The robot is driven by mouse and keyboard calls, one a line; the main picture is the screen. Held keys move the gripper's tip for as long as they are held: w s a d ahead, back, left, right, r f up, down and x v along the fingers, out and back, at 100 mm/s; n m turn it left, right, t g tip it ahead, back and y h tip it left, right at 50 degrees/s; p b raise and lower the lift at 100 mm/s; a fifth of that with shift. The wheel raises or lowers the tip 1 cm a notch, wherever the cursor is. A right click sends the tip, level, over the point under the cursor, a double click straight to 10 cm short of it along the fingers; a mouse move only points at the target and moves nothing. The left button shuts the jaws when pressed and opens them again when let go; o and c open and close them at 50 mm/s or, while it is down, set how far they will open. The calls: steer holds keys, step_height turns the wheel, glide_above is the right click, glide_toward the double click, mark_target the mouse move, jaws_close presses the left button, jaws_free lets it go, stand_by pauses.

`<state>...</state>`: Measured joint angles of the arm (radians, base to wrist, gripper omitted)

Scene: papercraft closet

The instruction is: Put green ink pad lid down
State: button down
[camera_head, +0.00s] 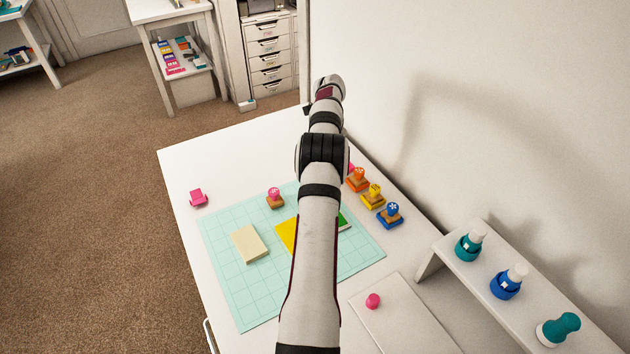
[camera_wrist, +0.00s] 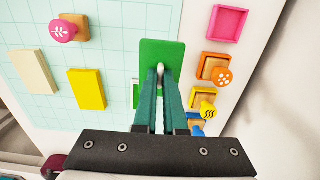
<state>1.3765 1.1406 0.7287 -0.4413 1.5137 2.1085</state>
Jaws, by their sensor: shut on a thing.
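The green ink pad lid (camera_wrist: 162,50) is a flat green rectangle with a small pale knob. In the wrist view my gripper (camera_wrist: 161,78) has its two dark green fingers closed around this knob. The lid lies over the right edge of the light teal cutting mat (camera_wrist: 115,45); its height above the mat cannot be told. A pale-rimmed green edge (camera_wrist: 135,92) shows below the lid, beside the left finger, mostly hidden. In the head view my arm covers the gripper and most of this spot; only a green patch (camera_head: 344,222) shows right of the arm.
A yellow pad (camera_wrist: 87,89), a cream block (camera_wrist: 34,72) and a pink stamp (camera_wrist: 65,30) are on the mat. Orange (camera_wrist: 215,70), yellow (camera_wrist: 208,108) and blue (camera_head: 390,214) stamps line the right, near a pink tray (camera_wrist: 227,24). A bottle shelf (camera_head: 470,262) stands near the wall.

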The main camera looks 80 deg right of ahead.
steer(key=w+f, duration=0.1)
steer(key=w+d+f, duration=0.1)
steer(key=w, duration=0.1)
steer(key=shift+w+f, duration=0.25)
steer(key=shift+w, duration=0.05)
steer(key=shift+f, duration=1.9)
steer(key=c, duration=1)
jaws_free()
steer(key=shift+f, duration=0.1)
